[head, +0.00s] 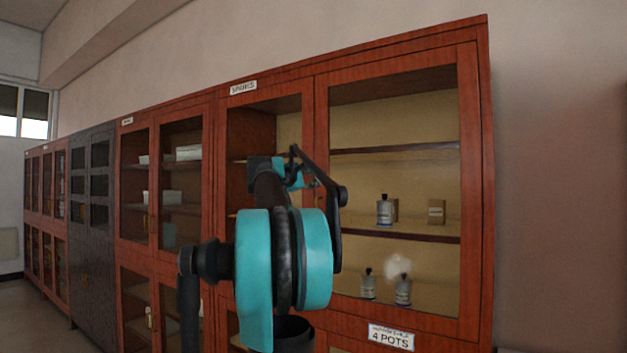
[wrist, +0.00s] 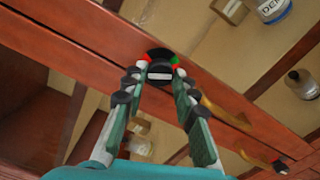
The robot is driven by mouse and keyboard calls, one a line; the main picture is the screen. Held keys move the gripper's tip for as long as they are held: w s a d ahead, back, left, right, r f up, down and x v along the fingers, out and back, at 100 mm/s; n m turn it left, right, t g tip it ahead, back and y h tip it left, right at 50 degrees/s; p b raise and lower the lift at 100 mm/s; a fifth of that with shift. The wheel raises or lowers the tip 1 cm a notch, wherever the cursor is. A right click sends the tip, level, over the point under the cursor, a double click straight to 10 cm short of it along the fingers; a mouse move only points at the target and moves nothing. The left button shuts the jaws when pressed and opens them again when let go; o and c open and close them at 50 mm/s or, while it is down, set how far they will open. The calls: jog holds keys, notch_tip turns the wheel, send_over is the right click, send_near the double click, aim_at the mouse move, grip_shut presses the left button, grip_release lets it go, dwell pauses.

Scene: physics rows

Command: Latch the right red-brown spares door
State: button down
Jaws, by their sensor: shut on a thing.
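The red-brown spares cabinet stands ahead in the head view, with a "SPARES" label (head: 243,87) at its top. Its right door (head: 468,190) has a wooden frame around a glass pane and looks flush or nearly so; I cannot tell whether it is latched. My gripper (wrist: 158,66) shows in the wrist view, its two fingers shut on a round black latch knob (wrist: 159,73) on the red-brown wood. A brass handle (wrist: 222,112) runs beside the right finger.
Bottles (head: 384,210) and small boxes (head: 436,211) stand on shelves behind the right door. A "4 POTS" label (head: 391,338) is below it. More red-brown cabinets and a dark grey cabinet (head: 93,235) line the wall to the left. Bare wall (head: 560,200) lies to the right.

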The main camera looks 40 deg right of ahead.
jog(key=m, duration=0.5)
jog(key=shift+m, duration=0.3)
dwell(0.4)
jog(key=c, duration=1.2)
grip_release()
jog(key=shift+a, duration=0.15)
jog(key=v, duration=1.1)
jog(key=shift+s+a, duration=0.15)
jog(key=shift+a, duration=0.2)
